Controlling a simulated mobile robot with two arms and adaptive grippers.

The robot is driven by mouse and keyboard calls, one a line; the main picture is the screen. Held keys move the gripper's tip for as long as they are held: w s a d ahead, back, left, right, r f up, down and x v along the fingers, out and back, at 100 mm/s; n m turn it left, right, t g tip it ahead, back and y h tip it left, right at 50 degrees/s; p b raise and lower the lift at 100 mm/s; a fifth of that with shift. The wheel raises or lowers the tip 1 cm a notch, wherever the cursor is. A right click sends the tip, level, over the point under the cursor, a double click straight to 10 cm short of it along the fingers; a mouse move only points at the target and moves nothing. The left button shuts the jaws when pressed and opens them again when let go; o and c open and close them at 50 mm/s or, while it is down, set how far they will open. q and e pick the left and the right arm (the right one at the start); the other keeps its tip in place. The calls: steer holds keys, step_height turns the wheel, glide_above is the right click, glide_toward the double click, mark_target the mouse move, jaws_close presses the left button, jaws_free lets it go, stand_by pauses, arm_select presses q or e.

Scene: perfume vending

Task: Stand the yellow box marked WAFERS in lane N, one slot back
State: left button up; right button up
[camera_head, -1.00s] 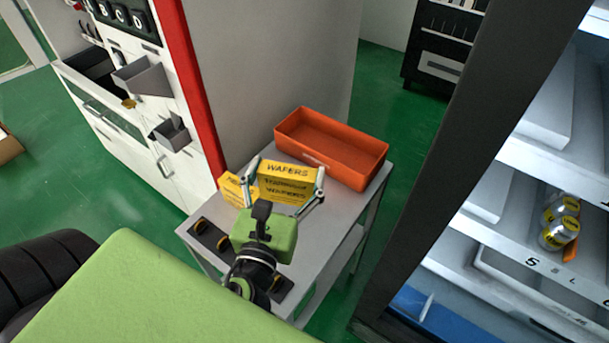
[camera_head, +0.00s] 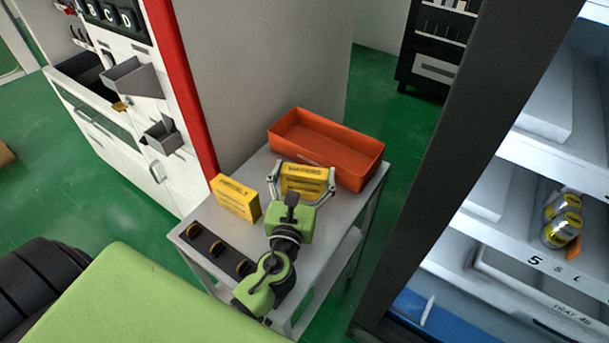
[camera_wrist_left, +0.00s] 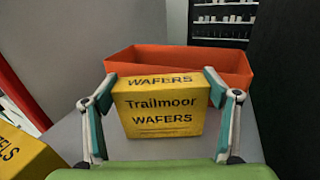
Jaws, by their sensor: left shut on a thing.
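The yellow WAFERS box (camera_head: 303,181) is upright between the two fingers of my left gripper (camera_head: 304,192), above or on the grey table. The left wrist view shows its printed front (camera_wrist_left: 162,108), "Trailmoor WAFERS", with a finger pressed to each side. I cannot tell whether its base touches the table. A second yellow box (camera_head: 236,198) stands to its left, apart from it; it also shows at the left edge of the wrist view (camera_wrist_left: 22,152). I see no label for lane N. My right gripper is not in view.
An orange bin (camera_head: 345,172) stands on the table (camera_head: 262,236) just behind the held box. A dark strip with round knobs (camera_head: 216,248) lies at the table's left. A lit cabinet with shelves (camera_head: 486,208) and several cans (camera_head: 562,230) is at the right.

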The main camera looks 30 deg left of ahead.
arm_select(q)
steer(key=o, duration=1)
steer(key=shift+f, duration=0.15)
